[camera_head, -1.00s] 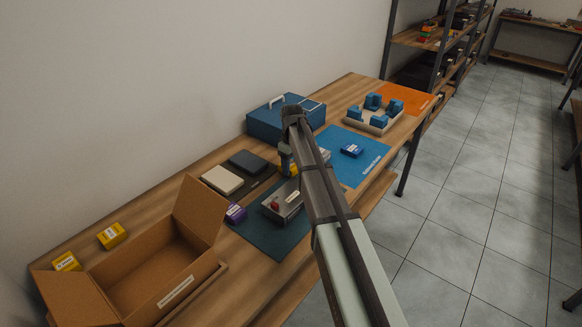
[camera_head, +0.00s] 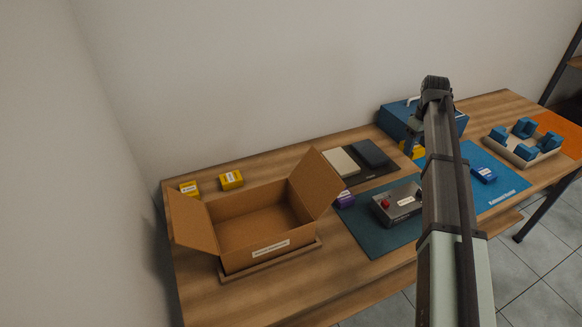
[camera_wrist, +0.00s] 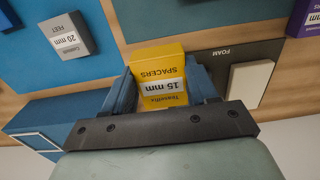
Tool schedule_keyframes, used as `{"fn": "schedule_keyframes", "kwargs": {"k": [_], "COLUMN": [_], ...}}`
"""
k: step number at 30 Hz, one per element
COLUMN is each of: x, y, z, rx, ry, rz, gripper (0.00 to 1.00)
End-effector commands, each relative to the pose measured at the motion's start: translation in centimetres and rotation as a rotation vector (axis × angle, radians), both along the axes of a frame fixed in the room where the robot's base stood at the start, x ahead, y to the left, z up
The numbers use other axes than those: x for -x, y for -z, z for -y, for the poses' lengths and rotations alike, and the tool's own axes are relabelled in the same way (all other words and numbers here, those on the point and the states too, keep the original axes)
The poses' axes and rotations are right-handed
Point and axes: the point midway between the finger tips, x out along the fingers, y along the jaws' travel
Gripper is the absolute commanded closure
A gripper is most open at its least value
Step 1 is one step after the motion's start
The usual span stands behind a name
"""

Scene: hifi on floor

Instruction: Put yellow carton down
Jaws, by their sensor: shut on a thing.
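The yellow carton (camera_wrist: 160,75) is between the blue fingers of my gripper (camera_wrist: 166,82) in the wrist view. Its label, upside down there, reads 15 mm spacers. My gripper is shut on it. In the head view the carton (camera_head: 412,149) shows partly behind my arm, between the foam tray and the blue mat, in front of the blue case. My arm hides most of my gripper there. I cannot tell whether the carton's underside touches the table.
An open cardboard box (camera_head: 262,237) stands at left, two yellow cartons (camera_head: 231,180) behind it. A purple carton (camera_head: 345,199) and grey device (camera_head: 397,203) are on the dark mat. The foam tray (camera_head: 378,175), blue case (camera_head: 395,123) and blue carton (camera_head: 484,174) are nearby.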

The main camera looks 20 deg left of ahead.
Motion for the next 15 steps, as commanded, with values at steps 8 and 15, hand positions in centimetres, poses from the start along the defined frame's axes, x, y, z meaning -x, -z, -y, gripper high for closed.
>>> {"fn": "schedule_keyframes", "kwargs": {"k": [8,15], "x": [1.5,3.7], "y": [0.1,0.1], "z": [-9.4,-18.2], "rx": [-0.001,0.001], "ry": [-0.118,-0.23], "rz": [-0.001,-0.002], "gripper": [0.73,0.73]}}
